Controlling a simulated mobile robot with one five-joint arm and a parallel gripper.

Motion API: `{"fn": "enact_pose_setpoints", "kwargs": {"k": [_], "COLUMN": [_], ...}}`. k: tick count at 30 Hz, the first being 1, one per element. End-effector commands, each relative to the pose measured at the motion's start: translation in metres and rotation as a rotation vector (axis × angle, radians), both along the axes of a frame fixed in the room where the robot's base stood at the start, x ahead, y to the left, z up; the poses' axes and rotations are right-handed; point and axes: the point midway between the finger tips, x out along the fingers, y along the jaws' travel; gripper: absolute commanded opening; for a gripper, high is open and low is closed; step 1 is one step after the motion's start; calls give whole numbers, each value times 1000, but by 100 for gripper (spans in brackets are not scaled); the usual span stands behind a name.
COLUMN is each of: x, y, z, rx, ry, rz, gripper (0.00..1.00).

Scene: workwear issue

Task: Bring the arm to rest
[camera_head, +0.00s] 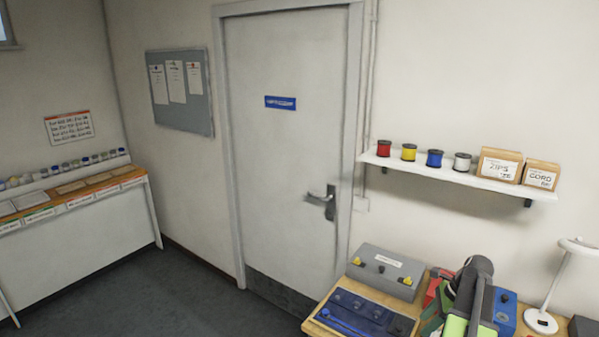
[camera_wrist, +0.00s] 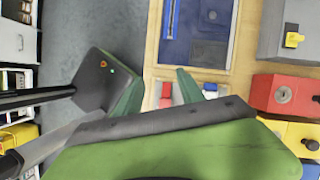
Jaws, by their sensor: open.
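My arm, dark grey and bright green, is folded over the workbench (camera_head: 317,318) at the lower right of the head view. My gripper (camera_wrist: 160,84) shows in the wrist view as two teal fingers spread apart, with nothing between them. The arm's green and dark parts hide some of the bench top, and the fingertips are hard to make out in the head view.
A shelf (camera_head: 435,171) hangs above. Open floor (camera_head: 180,300) lies left.

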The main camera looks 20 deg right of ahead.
Motion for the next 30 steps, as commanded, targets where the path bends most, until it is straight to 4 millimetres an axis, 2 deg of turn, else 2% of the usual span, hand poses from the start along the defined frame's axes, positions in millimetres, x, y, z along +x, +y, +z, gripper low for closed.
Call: {"fn": "enact_pose_setpoints", "kwargs": {"k": [1, 3, 5, 6, 8, 9, 12, 15, 18, 21, 23, 30], "x": [32, 69, 96, 111, 130, 140, 155, 158, 154, 144, 137, 129], "y": [36, 86, 131, 162, 211, 244, 320, 381, 430, 471, 488, 469], "z": [-13, -22, -30, -36, -45, -51, -64, -74, -83, -92, -95, -94], "rx": [-3, -11, -26, -38, -63, -81, -134, -185, -235, -292, -333, -438], "ry": [4, 13, 20, 22, 21, 16, -2, -25, -54, -90, -113, -169], "rz": [80, 185, 284, 360, 488, 581, 819, 1045, 1267, 1509, 1678, 2107], "gripper": [45, 45, 45, 45, 45, 45, 45, 45, 45, 45, 45, 45]}}
